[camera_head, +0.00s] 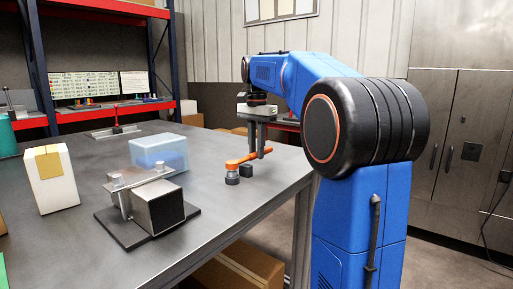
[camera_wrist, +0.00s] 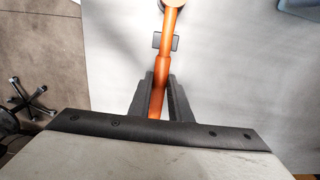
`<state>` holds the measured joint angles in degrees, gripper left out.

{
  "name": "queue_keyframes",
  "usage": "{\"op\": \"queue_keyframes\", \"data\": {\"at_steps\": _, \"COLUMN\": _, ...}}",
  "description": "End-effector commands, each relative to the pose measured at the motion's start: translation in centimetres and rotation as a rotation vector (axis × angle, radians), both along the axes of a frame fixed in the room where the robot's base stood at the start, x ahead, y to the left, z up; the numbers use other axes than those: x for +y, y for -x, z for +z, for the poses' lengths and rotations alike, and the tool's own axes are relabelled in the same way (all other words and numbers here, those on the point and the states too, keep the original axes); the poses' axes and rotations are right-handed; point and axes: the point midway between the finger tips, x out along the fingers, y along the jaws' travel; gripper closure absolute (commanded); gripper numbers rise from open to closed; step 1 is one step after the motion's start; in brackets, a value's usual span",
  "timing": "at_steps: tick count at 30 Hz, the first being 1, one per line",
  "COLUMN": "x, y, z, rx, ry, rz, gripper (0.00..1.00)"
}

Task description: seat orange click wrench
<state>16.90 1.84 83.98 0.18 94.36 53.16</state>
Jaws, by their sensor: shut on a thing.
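The orange click wrench (camera_head: 241,161) lies roughly level, low over the table near its right edge. My gripper (camera_head: 261,155) is shut on its handle from above; in the wrist view, the fingers (camera_wrist: 160,98) stand on both sides of the orange handle (camera_wrist: 163,70). The wrench's head end is over a short dark round post with a grey top (camera_head: 232,175). A small dark block (camera_head: 246,170) stands under the shaft, and this block also shows in the wrist view (camera_wrist: 156,41). I cannot tell whether the wrench touches either support. The handle's end is hidden by my gripper.
A metal block fixture on a dark plate (camera_head: 128,238) stands at the front. A translucent blue bin (camera_head: 150,146) is behind it, and a white box (camera_head: 50,180) stands left. A small red-handled tool (camera_head: 117,122) is farther back. The table's right edge (camera_head: 285,195) is close.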

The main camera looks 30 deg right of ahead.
Motion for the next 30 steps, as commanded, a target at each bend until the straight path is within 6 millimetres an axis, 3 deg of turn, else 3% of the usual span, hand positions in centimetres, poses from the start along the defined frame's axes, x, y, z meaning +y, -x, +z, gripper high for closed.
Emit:
{"op": "queue_keyframes", "data": {"at_steps": 23, "x": 0.0, "y": 0.0, "z": -1.1, "rx": 0.000, "ry": 0.000, "rz": 0.000, "gripper": 1.00}}
{"op": "queue_keyframes", "data": {"at_steps": 24, "x": 0.0, "y": 0.0, "z": -1.1, "rx": 0.000, "ry": 0.000, "rz": 0.000, "gripper": 0.80}}
{"op": "queue_keyframes", "data": {"at_steps": 26, "x": 0.0, "y": 0.0, "z": -1.1, "rx": 0.000, "ry": 0.000, "rz": 0.000, "gripper": 0.66}}
{"op": "queue_keyframes", "data": {"at_steps": 27, "x": 0.0, "y": 0.0, "z": -1.1, "rx": 0.000, "ry": 0.000, "rz": 0.000, "gripper": 0.60}}
{"op": "queue_keyframes", "data": {"at_steps": 30, "x": 0.0, "y": 0.0, "z": -1.1, "rx": 0.000, "ry": 0.000, "rz": 0.000, "gripper": 0.60}}
